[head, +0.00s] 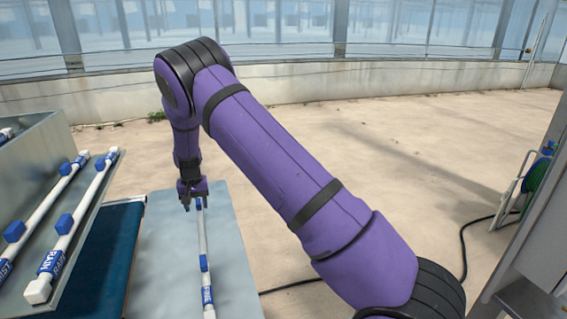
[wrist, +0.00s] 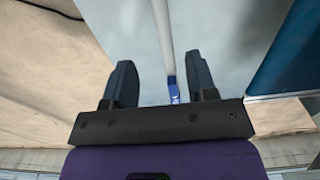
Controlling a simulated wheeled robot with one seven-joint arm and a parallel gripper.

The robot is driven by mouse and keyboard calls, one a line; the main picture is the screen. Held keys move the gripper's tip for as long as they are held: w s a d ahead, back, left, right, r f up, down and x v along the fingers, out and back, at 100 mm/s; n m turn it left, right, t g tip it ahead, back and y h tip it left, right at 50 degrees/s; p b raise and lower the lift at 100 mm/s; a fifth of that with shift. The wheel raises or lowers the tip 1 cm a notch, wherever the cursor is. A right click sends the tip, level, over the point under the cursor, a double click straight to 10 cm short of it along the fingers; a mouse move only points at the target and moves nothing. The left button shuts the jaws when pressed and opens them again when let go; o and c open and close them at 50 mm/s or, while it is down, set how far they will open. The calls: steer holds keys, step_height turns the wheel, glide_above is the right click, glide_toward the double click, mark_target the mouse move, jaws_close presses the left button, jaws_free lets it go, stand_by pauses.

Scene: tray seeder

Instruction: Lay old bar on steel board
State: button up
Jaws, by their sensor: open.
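A white bar (head: 203,240) with blue fittings lies lengthwise on the grey steel board (head: 240,290) in the head view. The bar also shows in the wrist view (wrist: 162,35), running between my fingers, with a blue end piece near them. My gripper (head: 193,204) is at the far end of this bar, close to the board. In the wrist view my gripper (wrist: 160,85) has its two dark fingers apart, with a gap on both sides of the bar. The bar's near end runs toward the bottom edge of the head view.
A dark blue belt (head: 105,265) lies between machine and board. A green hose reel (head: 537,178) stands far right. Open floor lies beyond.

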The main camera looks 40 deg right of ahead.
steer(key=s+d+r+t+y, duration=0.1)
steer(key=s+r, duration=0.5)
steer(key=r, duration=0.4)
steer(key=s+d+r+n, duration=0.1)
steer(key=s+d+r, duration=0.1)
steer(key=s+r, duration=0.6)
steer(key=s+d+r+t+y, duration=0.1)
steer(key=s+r, duration=0.4)
steer(key=r, duration=0.7)
steer(key=s+d+r+n+t+h, duration=0.1)
steer(key=s+r, duration=0.1)
steer(key=s, duration=1.2)
steer(key=s+d+r+n+t+h, duration=0.1)
steer(key=s+r+t, duration=0.1)
steer(key=s, duration=1.3)
steer(key=shift+s+d+r+n, duration=0.15)
steer(key=shift+d+r+n, duration=0.2)
steer(key=shift+r, duration=0.4)
